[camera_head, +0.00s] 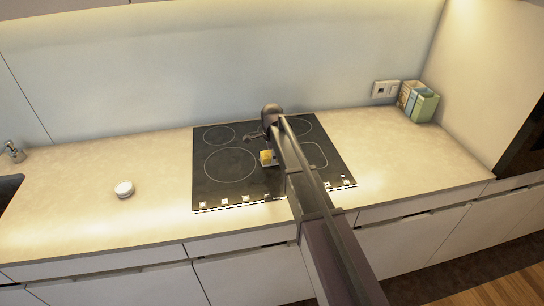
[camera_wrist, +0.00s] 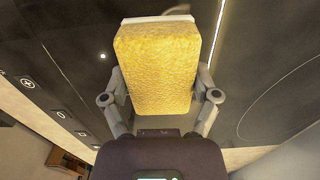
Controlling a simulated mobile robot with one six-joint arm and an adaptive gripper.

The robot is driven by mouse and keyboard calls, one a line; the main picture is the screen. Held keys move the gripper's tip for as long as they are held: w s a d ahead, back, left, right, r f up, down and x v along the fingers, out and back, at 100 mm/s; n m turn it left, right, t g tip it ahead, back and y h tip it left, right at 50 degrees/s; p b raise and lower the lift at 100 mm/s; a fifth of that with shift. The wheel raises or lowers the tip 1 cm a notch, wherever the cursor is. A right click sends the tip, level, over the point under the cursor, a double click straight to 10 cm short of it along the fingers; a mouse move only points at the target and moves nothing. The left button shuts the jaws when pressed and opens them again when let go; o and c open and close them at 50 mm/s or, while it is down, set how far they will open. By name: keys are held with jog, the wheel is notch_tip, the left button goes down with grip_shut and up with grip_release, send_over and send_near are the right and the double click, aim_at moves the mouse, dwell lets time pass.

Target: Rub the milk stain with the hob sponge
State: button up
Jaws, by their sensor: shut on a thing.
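My gripper (camera_wrist: 158,100) is shut on a yellow sponge (camera_wrist: 157,65), with one finger on each side of it. A pale layer shows at the sponge's far edge in the wrist view. In the head view the sponge (camera_head: 266,157) is a small yellow patch beside my gripper (camera_head: 268,147), over the middle of the black hob (camera_head: 220,188). I cannot tell whether the sponge touches the glass. I cannot make out a milk stain in either view; my arm and the sponge hide part of the hob.
A small round white object (camera_head: 124,189) sits on the beige worktop (camera_head: 90,225) left of the hob. Boxes (camera_head: 424,105) stand in the back right corner by a wall socket (camera_head: 385,89). A tap (camera_head: 15,152) is at the far left. The worktop right of the hob is clear.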

aim_at(261, 155)
jog(key=shift+a, duration=0.2)
jog(key=shift+s+a, duration=0.25)
jog(key=shift+a, duration=0.65)
jog(key=shift+s+a, duration=0.25)
jog(key=shift+a, duration=0.65)
jog(key=shift+r, duration=0.15)
notch_tip(261, 155, up, 6)
jog(key=p, duration=0.6)
jog(key=shift+r+p, duration=1.45)
jog(key=shift+p, duration=0.2)
